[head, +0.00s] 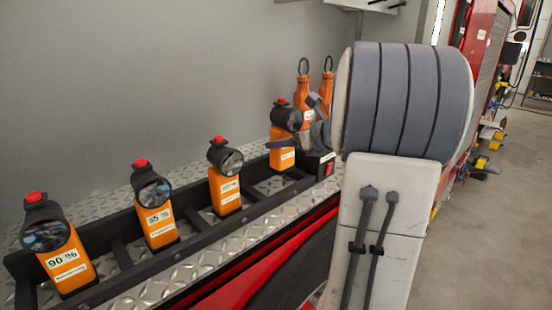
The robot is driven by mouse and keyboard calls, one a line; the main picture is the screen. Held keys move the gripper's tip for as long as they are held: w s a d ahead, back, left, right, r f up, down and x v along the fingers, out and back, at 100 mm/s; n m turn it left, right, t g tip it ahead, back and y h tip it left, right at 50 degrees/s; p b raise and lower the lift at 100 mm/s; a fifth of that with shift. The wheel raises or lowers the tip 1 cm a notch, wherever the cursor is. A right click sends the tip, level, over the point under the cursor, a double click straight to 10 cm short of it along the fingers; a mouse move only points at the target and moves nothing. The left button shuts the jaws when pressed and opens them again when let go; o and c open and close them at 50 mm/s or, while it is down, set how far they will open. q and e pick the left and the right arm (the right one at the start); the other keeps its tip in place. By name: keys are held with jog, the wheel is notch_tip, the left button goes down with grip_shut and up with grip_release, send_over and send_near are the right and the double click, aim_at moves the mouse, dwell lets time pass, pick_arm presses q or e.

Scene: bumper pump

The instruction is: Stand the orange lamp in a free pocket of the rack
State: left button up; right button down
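Several orange lamps with black heads and red caps stand in the black rack (197,247). From the left they are one marked 90% (68,265), one marked 35% (158,222), a third (226,190) and a fourth (282,154) near the far end. Gaps show between them in the rack. My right gripper (303,124) is at the fourth lamp, with one grey finger crossing in front of its body below the head. My wrist hides part of the gripper, so its grip is unclear. The fourth lamp looks upright, its base low in the rack. My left gripper is out of view.
Two orange items with ring tops (304,95) stand behind the fourth lamp. The rack lies on a diamond-plate ledge (225,246) against a grey wall (150,80). Red bodywork drops away in front. Open floor (495,240) lies to the right.

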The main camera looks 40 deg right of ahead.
aim_at(284, 160)
jog(key=shift+w+a+f, duration=0.2)
jog(key=shift+a, duration=0.2)
jog(key=shift+w+a+f, duration=0.2)
jog(key=shift+a, duration=0.2)
notch_tip(284, 160, down, 4)
jog(key=shift+f+p, duration=0.1)
jog(key=shift+p, duration=0.2)
jog(key=shift+f, duration=0.15)
grip_release()
